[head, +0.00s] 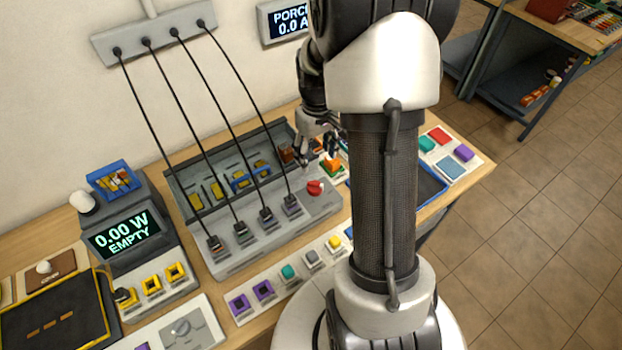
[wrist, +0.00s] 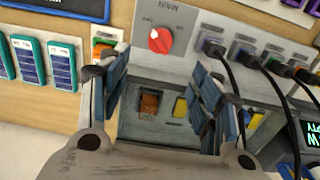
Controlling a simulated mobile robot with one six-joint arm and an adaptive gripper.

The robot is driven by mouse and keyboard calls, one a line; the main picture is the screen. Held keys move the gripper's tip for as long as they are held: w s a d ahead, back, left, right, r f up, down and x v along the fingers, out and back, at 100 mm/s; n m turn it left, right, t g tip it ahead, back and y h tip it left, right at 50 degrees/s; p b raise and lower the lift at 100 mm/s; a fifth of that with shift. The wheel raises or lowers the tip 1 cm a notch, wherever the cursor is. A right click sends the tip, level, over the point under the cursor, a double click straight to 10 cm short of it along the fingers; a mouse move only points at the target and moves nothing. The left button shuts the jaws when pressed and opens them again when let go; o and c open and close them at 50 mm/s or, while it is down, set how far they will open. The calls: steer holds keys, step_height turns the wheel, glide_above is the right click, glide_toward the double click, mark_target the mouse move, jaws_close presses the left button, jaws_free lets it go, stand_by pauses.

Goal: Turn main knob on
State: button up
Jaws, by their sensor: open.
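The main knob is red and sits on the grey panel of the battery console; it shows in the head view (head: 315,187) and in the wrist view (wrist: 160,39). A pale mark shows on the knob, beside small labels too small to read surely. The word MAIN is printed beside it in the wrist view. My gripper (head: 319,156) is above the back right part of the console, behind the knob in the head view. In the wrist view my gripper (wrist: 162,78) is open and empty, its fingers apart on either side, with the knob beyond them. Nothing touches the knob.
Several black cables (head: 186,130) run from the wall strip (head: 160,30) to plugs left of the knob. An orange block (head: 332,165) stands close to my gripper. A display (head: 125,236) reads 0.00 W EMPTY. Coloured blocks (head: 288,271) line the front.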

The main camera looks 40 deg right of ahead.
mark_target(315, 183)
step_height(315, 183, down, 14)
steer(key=shift+w+r+b, duration=0.1)
steer(key=shift+r+b, duration=0.05)
steer(key=shift+b, duration=1)
steer(key=c, duration=1.1)
